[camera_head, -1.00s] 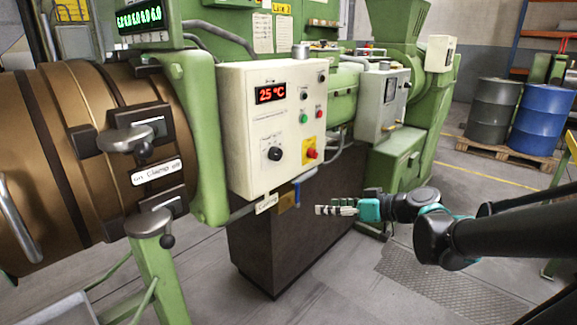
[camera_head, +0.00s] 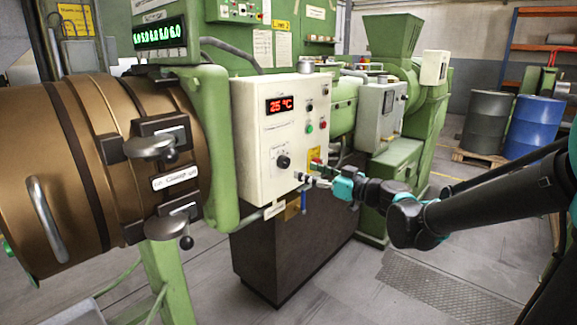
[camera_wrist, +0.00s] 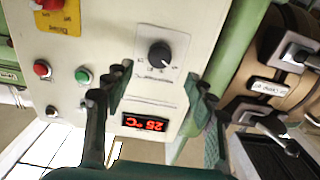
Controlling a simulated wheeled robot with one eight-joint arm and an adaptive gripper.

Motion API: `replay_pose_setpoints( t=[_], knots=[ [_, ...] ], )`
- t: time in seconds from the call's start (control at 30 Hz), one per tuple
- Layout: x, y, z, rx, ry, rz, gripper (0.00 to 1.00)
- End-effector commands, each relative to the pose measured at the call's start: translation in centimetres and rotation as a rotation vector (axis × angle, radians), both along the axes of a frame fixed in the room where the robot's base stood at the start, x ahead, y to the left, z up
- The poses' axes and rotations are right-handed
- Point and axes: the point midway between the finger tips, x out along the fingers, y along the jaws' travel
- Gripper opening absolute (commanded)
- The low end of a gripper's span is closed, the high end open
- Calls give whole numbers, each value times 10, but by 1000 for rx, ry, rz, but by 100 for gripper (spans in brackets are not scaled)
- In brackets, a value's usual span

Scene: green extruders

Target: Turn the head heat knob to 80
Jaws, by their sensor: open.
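The head heat knob (camera_head: 283,161) is a round black dial on the front of a cream control box (camera_head: 255,180). A red display (camera_head: 279,104) above it reads 25 °C. In the wrist view the knob (camera_wrist: 160,55) lies beyond the fingertips, and the display (camera_wrist: 145,123) appears upside down between the fingers. My gripper (camera_head: 306,180) is in front of the lower right of the box, to the right of and below the knob. In the wrist view my gripper (camera_wrist: 155,90) has its two dark fingers spread apart, with nothing between them.
A red switch on a yellow plate (camera_wrist: 72,14) and red (camera_wrist: 41,69) and green (camera_wrist: 83,75) buttons share the panel. A large brown barrel (camera_head: 60,170) with clamps stands left of the box. A grey box (camera_head: 380,115) stands to the right. Floor in front is clear.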

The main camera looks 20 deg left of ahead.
Motion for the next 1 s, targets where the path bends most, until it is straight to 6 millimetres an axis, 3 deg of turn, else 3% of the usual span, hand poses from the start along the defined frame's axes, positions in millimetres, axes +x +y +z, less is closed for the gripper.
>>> replay_pose_setpoints(
  t=[0.2, 0.4, 0.87, 1.0],
  knots=[
    [16, 41, 0, 0, 0, 3, 56],
    [27, 66, 0, 0, 0, 1, 56],
    [32, 77, 0, 0, 0, -1, 56],
    [32, 77, 0, 0, 0, -1, 41]
  ],
)
